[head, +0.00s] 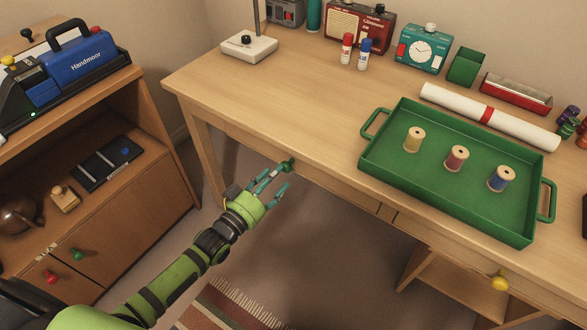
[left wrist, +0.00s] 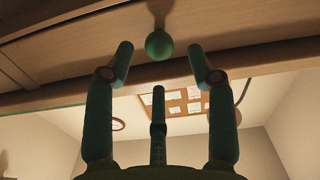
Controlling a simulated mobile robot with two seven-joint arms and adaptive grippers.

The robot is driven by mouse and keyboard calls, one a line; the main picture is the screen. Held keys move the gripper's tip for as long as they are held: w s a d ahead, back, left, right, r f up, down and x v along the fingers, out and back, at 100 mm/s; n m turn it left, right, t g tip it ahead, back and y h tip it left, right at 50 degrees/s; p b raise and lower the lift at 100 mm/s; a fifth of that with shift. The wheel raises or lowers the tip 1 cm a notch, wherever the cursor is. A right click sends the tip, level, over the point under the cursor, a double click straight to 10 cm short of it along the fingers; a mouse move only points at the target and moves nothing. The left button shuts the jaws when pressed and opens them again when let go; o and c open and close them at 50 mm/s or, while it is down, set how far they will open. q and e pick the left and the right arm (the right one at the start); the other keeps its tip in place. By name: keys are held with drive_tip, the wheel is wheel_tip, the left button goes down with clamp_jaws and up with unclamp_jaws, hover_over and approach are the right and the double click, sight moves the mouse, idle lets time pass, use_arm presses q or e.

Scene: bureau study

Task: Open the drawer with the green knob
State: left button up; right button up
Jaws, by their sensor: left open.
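The green knob (head: 289,165) is on the front of the wooden desk's drawer (head: 335,186), under the desktop edge. The drawer front looks flush with the desk. My left gripper (head: 277,180) is open at the knob, reaching in from the lower left. In the left wrist view, the round green knob (left wrist: 159,45) lies between the tips of the two outer fingers of my left gripper (left wrist: 160,62), with a gap on each side. The third finger is below it. My right gripper is not in view.
A green tray (head: 440,203) with several thread spools stands on the desktop (head: 300,100). A yellow knob (head: 499,283) is at the desk's lower right. A cabinet (head: 140,220) at left bears a red knob (head: 50,277) and another green knob (head: 76,254).

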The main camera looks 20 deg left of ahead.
sight(286, 166)
use_arm(q)
drive_tip(key=x, duration=0.5)
drive_tip(key=shift+w+d, duration=0.1)
drive_tip(key=shift+w, duration=0.2)
clamp_jaws()
